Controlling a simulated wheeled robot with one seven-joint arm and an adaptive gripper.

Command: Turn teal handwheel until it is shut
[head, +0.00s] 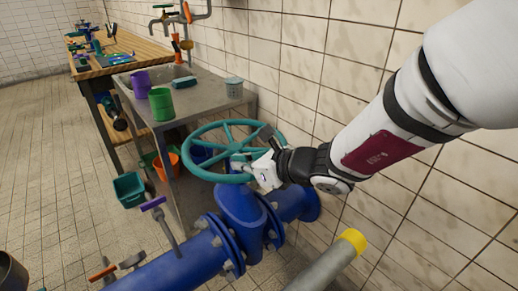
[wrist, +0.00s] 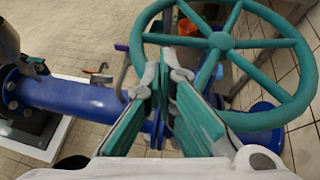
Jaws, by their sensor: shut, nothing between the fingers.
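The teal handwheel (head: 197,171) is a spoked ring lying roughly level on top of the blue valve body (head: 241,203). In the wrist view the handwheel (wrist: 292,98) fills the upper right, with its hub and several spokes showing. My gripper (head: 245,167) is at the wheel's near right part, in front of the rim in the head view. In the wrist view my gripper (wrist: 164,68) is shut with nothing between its fingers, and the fingers cover part of the rim. I cannot tell whether they touch the wheel.
The blue pipe (head: 165,270) runs to the lower left, with a small purple-handled valve (head: 153,204) on it. A yellow-capped pipe (head: 330,262) rises in front. A metal sink table (head: 205,103) with cups stands behind the wheel. The tiled wall is close on the right.

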